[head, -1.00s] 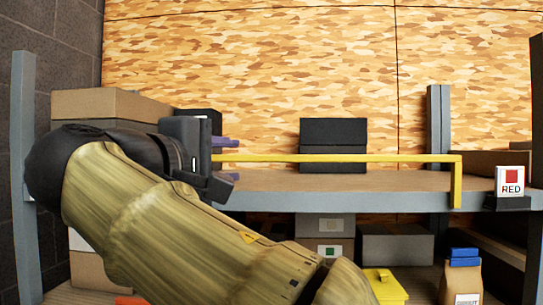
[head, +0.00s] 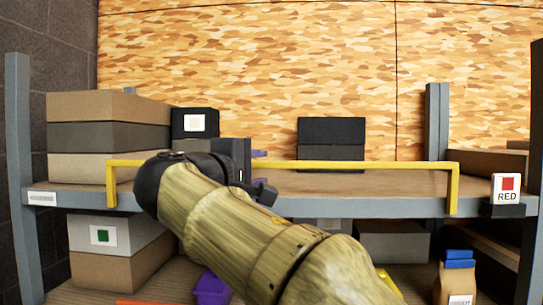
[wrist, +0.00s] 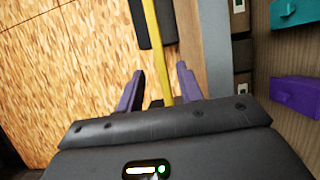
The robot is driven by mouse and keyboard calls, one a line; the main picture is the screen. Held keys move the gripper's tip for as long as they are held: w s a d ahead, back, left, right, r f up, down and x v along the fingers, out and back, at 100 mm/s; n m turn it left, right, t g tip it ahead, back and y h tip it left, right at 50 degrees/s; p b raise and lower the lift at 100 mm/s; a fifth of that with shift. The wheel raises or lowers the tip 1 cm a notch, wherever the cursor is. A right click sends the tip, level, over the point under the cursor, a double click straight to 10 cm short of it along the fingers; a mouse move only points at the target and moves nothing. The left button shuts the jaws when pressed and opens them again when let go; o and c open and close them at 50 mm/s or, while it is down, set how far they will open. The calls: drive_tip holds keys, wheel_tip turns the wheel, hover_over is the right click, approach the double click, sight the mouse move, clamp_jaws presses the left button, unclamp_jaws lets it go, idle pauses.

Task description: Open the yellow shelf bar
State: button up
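The yellow shelf bar (head: 350,165) runs level across the front of the upper shelf (head: 345,184), with a bent-down leg at each end. Both legs meet the shelf's front edge. My gripper (head: 262,169) is in front of the shelf, left of the bar's middle; my wrist hides part of the bar. In the wrist view my gripper (wrist: 159,84) has its two purple fingers apart. The yellow bar (wrist: 158,50) passes between them, with a visible gap to each finger.
Stacked boxes (head: 108,122) stand at the upper shelf's left, and a black box (head: 332,130) behind the bar. A RED sign (head: 506,188) is on the front edge at right. Lower down are a purple bin (head: 212,288) and a paper bag (head: 457,280). The upper shelf's right-middle is clear.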

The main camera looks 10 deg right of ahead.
sight(272, 166)
drive_tip(key=p+x, duration=0.3)
drive_tip(key=x, duration=0.3)
drive_tip(key=shift+w+d+r, duration=0.1)
drive_tip(key=shift+w+d, duration=0.3)
drive_tip(key=shift+w, duration=0.05)
clamp_jaws()
